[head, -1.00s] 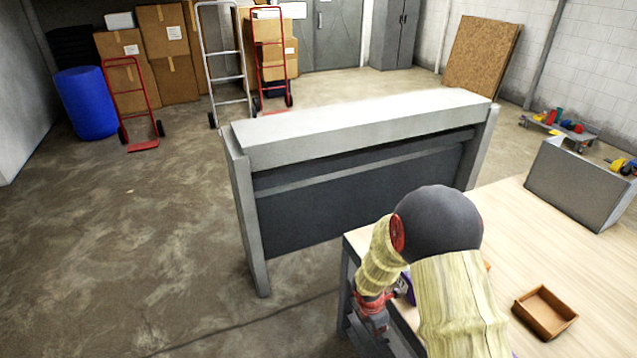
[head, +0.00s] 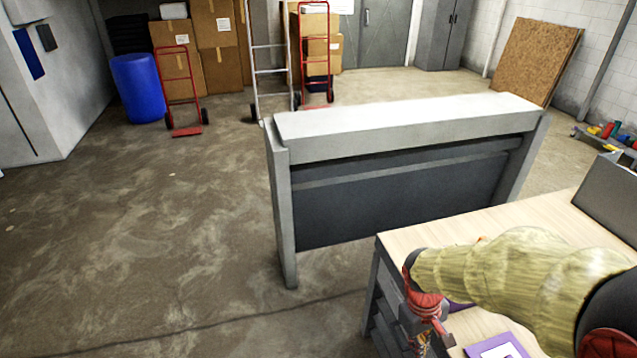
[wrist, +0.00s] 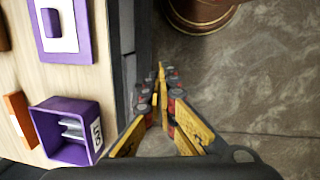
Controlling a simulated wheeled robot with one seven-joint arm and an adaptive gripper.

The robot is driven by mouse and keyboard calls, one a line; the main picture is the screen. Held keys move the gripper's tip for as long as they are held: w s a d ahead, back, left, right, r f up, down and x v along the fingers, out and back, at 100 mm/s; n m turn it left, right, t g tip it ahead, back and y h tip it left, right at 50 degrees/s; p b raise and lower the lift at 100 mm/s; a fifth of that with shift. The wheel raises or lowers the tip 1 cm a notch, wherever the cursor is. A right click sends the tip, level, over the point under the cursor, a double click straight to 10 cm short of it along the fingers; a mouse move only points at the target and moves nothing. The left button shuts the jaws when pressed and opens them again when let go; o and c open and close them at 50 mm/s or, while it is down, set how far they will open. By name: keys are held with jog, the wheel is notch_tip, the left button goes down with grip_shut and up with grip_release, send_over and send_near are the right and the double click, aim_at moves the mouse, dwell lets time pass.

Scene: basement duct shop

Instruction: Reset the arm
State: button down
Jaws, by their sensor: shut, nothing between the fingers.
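My gripper (wrist: 161,95) is in the wrist view, with its yellow fingers together and nothing between them. It points down past the edge of the wooden workbench, with the concrete floor below and to the right. In the head view my arm reaches in from the lower right over the workbench (head: 545,212). Its red wrist part is at the bench's left edge, and the fingertips are too low or hidden to make out there.
A purple bin (wrist: 63,132) and a purple-framed card (wrist: 62,32) lie on the bench near my gripper. A grey bench-like unit (head: 400,190) stands behind the workbench. A blue barrel (head: 138,88) and red hand trucks (head: 180,95) stand farther back. The left floor is clear.

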jog(key=s+a+r+m+t+y, duration=0.1)
jog(key=s+a+r+m+t, duration=0.1)
jog(key=r, duration=0.8)
jog(key=s+a+r+m+t, duration=0.2)
jog(key=s+r+t, duration=0.2)
jog(key=r, duration=0.7)
jog(key=shift+s+a+t+y, duration=0.2)
jog(key=shift+s+t+y, duration=0.15)
jog(key=shift+s, duration=0.65)
